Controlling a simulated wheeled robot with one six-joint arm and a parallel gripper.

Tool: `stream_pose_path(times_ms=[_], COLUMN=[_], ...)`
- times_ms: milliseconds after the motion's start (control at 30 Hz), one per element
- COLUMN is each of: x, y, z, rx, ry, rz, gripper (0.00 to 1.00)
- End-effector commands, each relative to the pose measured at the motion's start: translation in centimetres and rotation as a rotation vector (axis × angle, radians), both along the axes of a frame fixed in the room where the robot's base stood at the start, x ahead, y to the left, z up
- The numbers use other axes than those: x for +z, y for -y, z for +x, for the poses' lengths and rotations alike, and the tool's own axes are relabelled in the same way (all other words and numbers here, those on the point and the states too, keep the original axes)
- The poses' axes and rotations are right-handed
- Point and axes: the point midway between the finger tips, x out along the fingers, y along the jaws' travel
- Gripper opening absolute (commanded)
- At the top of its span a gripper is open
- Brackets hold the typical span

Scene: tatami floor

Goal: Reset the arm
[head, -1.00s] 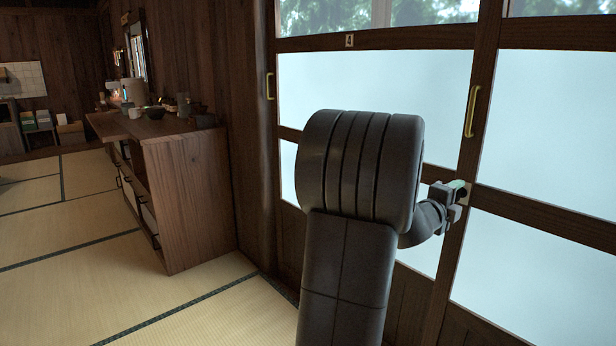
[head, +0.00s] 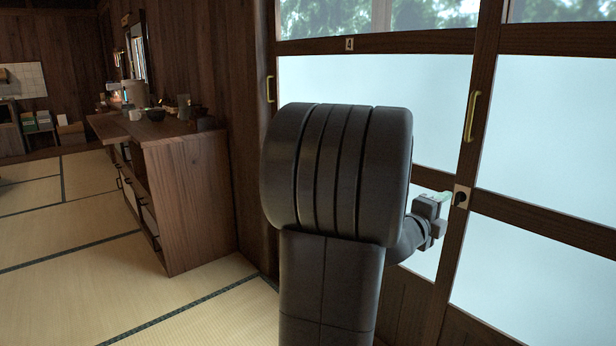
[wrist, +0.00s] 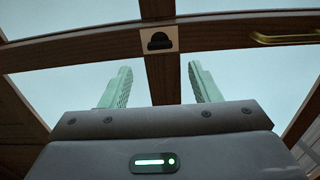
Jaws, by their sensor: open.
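My gripper (head: 440,199) is at the right of the head view, in front of the sliding door (head: 375,95) with frosted panes. In the wrist view my gripper (wrist: 160,88) shows two pale green fingers spread wide apart with nothing between them. A small plate with a dark latch (wrist: 159,40) sits on the wooden door frame beyond the fingertips. The same latch (head: 461,197) shows in the head view just right of the gripper, apart from it. My dark arm hides part of the door.
A brass handle (head: 472,116) is on the door above the latch, and another handle (head: 270,88) is at its left edge. A wooden counter (head: 185,190) with cups and bowls stands at left. The tatami floor (head: 75,290) in front of it is clear.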

Motion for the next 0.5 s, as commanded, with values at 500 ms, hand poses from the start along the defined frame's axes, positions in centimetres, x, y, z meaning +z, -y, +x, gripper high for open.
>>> stream_pose_path(times_ms=[500], x=[-0.3], y=[-2.0], z=[-1.8], rx=[-0.004], ry=[0.001], rz=[-0.001], gripper=[0.56])
